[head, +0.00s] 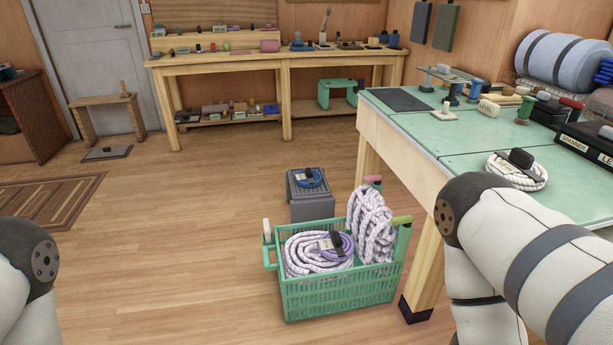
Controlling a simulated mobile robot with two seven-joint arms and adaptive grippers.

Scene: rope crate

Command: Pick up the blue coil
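A small blue coil (309,177) with a dark clip lies on top of a grey box (313,204) on the floor, just behind the green crate. The crate (339,296) holds large white coils (305,257), one lying flat and one standing at its right side. A purple coil (345,246) with a dark clip lies on the flat white one. My arms show at the lower left and lower right edges, but neither gripper is in the picture.
A green-topped workbench (477,143) on the right bears a white coil (517,171) and tools. Its near leg (429,265) stands right of the crate. A long wooden bench (222,64) and a stool (103,113) stand at the back. The floor left of the crate is clear.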

